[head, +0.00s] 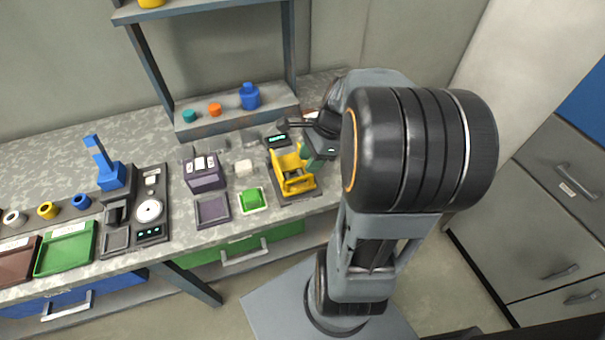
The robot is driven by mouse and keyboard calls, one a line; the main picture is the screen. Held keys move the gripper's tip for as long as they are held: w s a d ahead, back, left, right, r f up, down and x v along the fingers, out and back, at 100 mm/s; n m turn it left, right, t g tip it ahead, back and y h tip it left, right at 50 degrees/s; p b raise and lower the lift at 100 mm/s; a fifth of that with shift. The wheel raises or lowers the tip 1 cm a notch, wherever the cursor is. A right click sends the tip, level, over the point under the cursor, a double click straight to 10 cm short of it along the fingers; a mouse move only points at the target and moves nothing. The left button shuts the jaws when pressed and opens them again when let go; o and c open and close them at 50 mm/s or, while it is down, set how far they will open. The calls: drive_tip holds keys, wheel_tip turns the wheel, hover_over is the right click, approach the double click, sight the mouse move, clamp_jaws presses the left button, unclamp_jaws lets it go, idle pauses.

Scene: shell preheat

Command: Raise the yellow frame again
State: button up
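The yellow frame (294,172) stands on a dark base plate on the grey speckled bench, right of the middle of the bench. It looks tilted, but its exact angle is hard to tell at this size. My gripper (307,154) is at the upper right of the yellow frame, close beside or over its top edge. Whether it touches the frame cannot be told. The fingers are small, dark and partly hidden by my arm, so their opening does not show.
A small dark display (278,140) lies behind the frame. A shelf (235,122) holds a blue bottle (250,97).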

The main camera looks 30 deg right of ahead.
sight(300, 178)
drive_tip(key=shift+b+x, duration=0.3)
drive_tip(key=shift+x, duration=2.5)
clamp_jaws()
